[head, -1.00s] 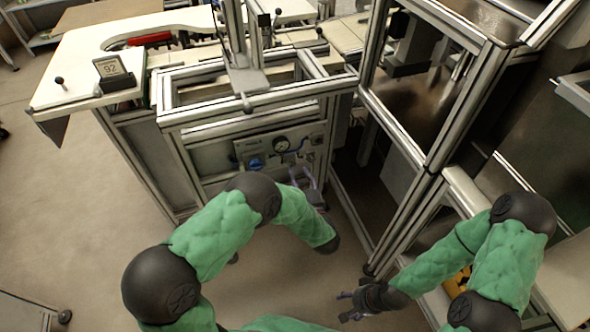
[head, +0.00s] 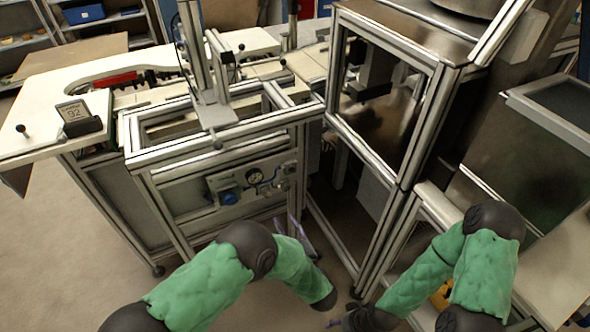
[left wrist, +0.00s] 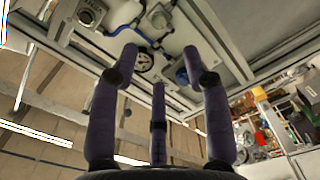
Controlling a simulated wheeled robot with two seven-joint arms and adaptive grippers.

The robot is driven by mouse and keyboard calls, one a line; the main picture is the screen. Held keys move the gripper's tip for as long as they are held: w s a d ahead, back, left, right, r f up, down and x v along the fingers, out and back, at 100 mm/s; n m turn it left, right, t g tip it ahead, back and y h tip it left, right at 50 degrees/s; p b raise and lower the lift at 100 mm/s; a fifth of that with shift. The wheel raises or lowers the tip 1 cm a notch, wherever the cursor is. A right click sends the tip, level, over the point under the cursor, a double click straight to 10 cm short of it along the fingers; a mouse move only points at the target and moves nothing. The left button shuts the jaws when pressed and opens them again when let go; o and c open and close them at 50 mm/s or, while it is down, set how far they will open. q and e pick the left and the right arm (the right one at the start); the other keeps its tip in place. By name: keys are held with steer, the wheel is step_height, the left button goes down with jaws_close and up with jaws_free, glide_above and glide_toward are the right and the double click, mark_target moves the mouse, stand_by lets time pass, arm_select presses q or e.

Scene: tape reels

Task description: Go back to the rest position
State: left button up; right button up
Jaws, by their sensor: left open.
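My left gripper (head: 300,222) has purple fingers and hangs in front of the machine's lower panel, partly behind my own green-sleeved left forearm. In the left wrist view its fingers (left wrist: 160,65) are spread apart with nothing between them. My right gripper (head: 347,318) is low at the bottom edge of the head view, dark and partly cut off, so its jaw state is unclear. No tape reel can be made out in either view.
An aluminium-framed machine (head: 215,140) with a control panel and pressure gauge (head: 254,176) stands ahead. A taller framed cabinet (head: 400,95) is to its right. Floor (head: 60,250) at lower left is clear.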

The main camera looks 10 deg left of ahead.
arm_select(q)
steer(key=shift+f, duration=0.1)
step_height(320, 180, down, 12)
steer(key=s+m+g+h+p, duration=0.2)
steer(key=m+g+h+p, duration=0.35)
steer(key=m+h, duration=0.45)
steer(key=s+f+m+g+h+p, duration=0.2)
steer(key=s+m+g, duration=0.6)
steer(key=s, duration=1.1)
steer(key=shift+s+d+m+g+h, duration=0.15)
steer(key=shift+d+m+g+h, duration=0.35)
steer(key=shift+h, duration=0.5)
steer(key=shift+a, duration=0.1)
